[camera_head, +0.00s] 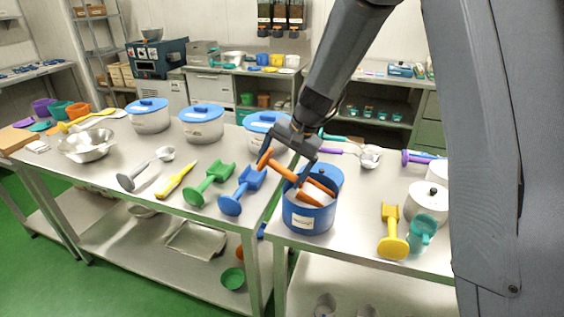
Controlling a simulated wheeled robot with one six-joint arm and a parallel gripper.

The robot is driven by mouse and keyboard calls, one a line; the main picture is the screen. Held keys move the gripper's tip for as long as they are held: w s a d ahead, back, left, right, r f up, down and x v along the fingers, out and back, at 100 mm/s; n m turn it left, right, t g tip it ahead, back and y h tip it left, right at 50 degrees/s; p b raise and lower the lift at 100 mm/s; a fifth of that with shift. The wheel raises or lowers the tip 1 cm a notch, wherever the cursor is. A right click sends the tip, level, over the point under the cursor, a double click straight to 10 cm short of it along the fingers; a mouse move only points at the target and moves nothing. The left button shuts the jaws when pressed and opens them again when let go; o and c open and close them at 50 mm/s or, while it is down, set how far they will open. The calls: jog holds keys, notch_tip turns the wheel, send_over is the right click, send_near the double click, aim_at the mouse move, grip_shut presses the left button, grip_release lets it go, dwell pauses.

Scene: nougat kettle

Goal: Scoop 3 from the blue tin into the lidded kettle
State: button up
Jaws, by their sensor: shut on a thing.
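The blue tin (309,221) stands near the front edge of the right-hand table, with a white label on its front. A blue lid (327,176) shows at its back rim. My gripper (287,150) is shut on an orange scoop (283,171) above the tin's left rim. The scoop's head reaches down into the tin's mouth, beside something white; I cannot tell whether it holds any. A white lidded kettle (428,203) stands to the right of the tin. Three pale pots with blue lids, a left (149,121), a middle (202,129) and a right one partly behind my gripper (259,130), stand further back.
Yellow (391,234) and teal (421,234) scoops lie between the tin and the table's right side. Blue (241,190), green (210,186), yellow (175,180) and grey (146,168) utensils lie on the left table. A metal bowl (86,146) stands far left. A gap separates the tables.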

aim_at(271, 162)
jog(key=shift+w+a+f+h+p, duration=0.1)
jog(key=shift+a+f+h+p, duration=0.25)
jog(key=shift+p, duration=1.25)
jog(key=p, duration=0.2)
jog(key=a+r+g+h+p, duration=0.1)
jog(key=p, duration=0.1)
jog(key=shift+w+p, duration=0.3)
jog(key=shift+w+a+r+g+h, duration=0.3)
jog(key=shift+a+h, duration=0.25)
jog(key=shift+w+a+r+g+h, duration=0.3)
jog(key=shift+w+a+r+h, duration=0.1)
jog(key=shift+a+r+h, duration=0.2)
jog(key=shift+c, duration=0.2)
jog(key=shift+w+a+r, duration=0.1)
jog(key=shift+a+r, duration=0.1)
jog(key=shift+r, duration=1.2)
jog(key=shift+w+a+r, duration=0.1)
jog(key=shift+a+r, duration=0.05)
jog(key=shift+r, duration=1.25)
